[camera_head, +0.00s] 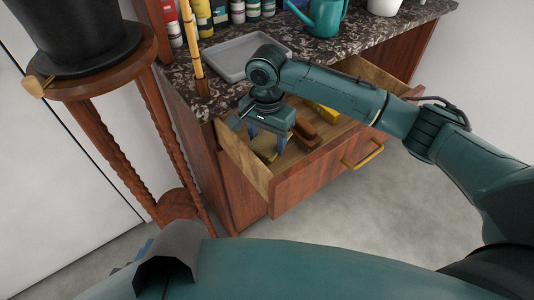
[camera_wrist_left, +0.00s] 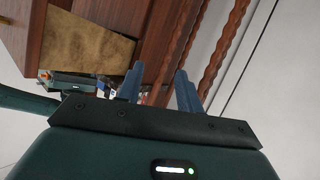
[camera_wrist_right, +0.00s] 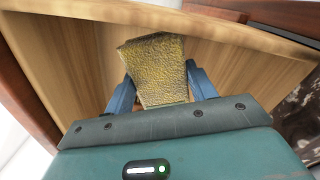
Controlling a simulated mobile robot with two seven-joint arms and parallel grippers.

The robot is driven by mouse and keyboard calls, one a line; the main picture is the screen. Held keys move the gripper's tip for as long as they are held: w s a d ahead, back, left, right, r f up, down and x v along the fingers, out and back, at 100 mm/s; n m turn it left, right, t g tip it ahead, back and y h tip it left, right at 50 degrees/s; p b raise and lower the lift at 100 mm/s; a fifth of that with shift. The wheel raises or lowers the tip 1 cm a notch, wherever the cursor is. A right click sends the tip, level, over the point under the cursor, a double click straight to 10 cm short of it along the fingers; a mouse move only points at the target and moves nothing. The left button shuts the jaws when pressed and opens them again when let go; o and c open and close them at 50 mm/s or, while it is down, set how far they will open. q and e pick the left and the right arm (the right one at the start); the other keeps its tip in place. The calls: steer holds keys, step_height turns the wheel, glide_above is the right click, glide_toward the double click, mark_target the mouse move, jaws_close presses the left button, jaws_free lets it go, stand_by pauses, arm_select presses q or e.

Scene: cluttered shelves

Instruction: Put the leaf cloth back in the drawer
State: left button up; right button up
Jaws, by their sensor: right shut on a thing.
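The leaf cloth (camera_wrist_right: 155,70) is yellow with a dark pattern and sits between the fingers of my right gripper (camera_wrist_right: 160,92) in the right wrist view. In the head view my right gripper (camera_head: 268,143) reaches down into the open wooden drawer (camera_head: 245,165), with the cloth (camera_head: 266,150) partly hidden under it. The gripper is shut on the cloth, inside the drawer walls; whether the cloth touches the drawer bottom I cannot tell. My left gripper (camera_wrist_left: 158,88) is open and empty in the left wrist view, with the cabinet beyond it.
The drawer holds a brown object (camera_head: 306,132) and a yellow object (camera_head: 322,111). Above it, the dark stone counter (camera_head: 215,105) bears a grey tray (camera_head: 238,57), a teal watering can (camera_head: 322,15) and bottles. A wooden stand (camera_head: 165,130) with a black hat stands at left.

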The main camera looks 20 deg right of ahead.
step_height(320, 180, down, 5)
steer(key=shift+b, duration=0.5)
arm_select(q)
steer(key=shift+s+a+r+t, duration=0.1)
steer(key=shift+a+r+t, duration=0.1)
steer(key=shift+a+t, duration=0.1)
arm_select(e)
steer(key=shift+f, duration=0.1)
arm_select(q)
steer(key=shift+r, duration=0.1)
arm_select(e)
steer(key=shift+f, duration=0.1)
steer(key=o, duration=1)
arm_select(q)
steer(key=shift+d+f, duration=0.1)
steer(key=shift+f, duration=0.2)
arm_select(e)
steer(key=shift+o, duration=0.2)
arm_select(q)
steer(key=shift+f, duration=0.15)
